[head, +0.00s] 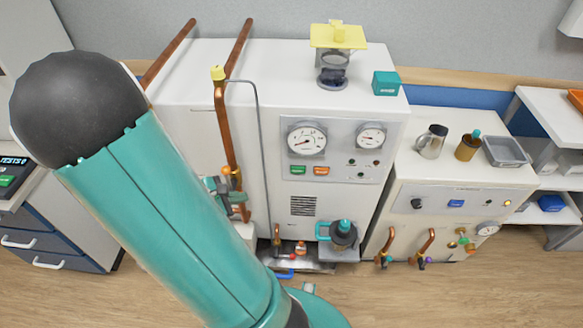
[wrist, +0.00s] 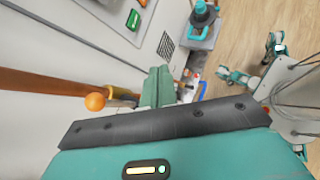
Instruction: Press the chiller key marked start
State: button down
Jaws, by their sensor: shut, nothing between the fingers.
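The tall white cabinet (head: 335,210) carries a green key (head: 297,170) and an orange key (head: 321,170) under two round gauges. Their lettering is too small to read, so I cannot tell which is marked start. A green key (wrist: 133,19) also shows on the white panel at the top of the wrist view. My gripper (wrist: 158,84) is shut and empty, its green fingers together in the wrist view. It is apart from that key, below and right of it in the picture.
A copper pipe (head: 221,125) and thin grey tube run down the cabinet's front. An orange ball (wrist: 96,101) is left of my gripper. A teal-handled vessel (head: 343,233) stands low in front. A lower white cabinet (head: 440,183) is at the right; open wooden floor lies before it.

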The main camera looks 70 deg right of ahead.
jog(key=s+d+f+n+g+h, duration=0.1)
jog(key=s+d+f+n+h, duration=0.2)
jog(key=s+d+f+n, duration=0.7)
jog(key=shift+s+f+g+h, duration=0.3)
jog(key=shift+s+h, duration=0.1)
jog(key=shift+s, duration=0.7)
send_near(304, 173)
jog(key=shift+s+x, duration=0.15)
jog(key=shift+x, duration=1)
jog(key=shift+s+x, duration=0.15)
jog(key=shift+x, duration=1)
jog(key=shift+a, duration=0.1)
jog(key=shift+w+d, duration=0.1)
jog(key=shift+d, duration=0.2)
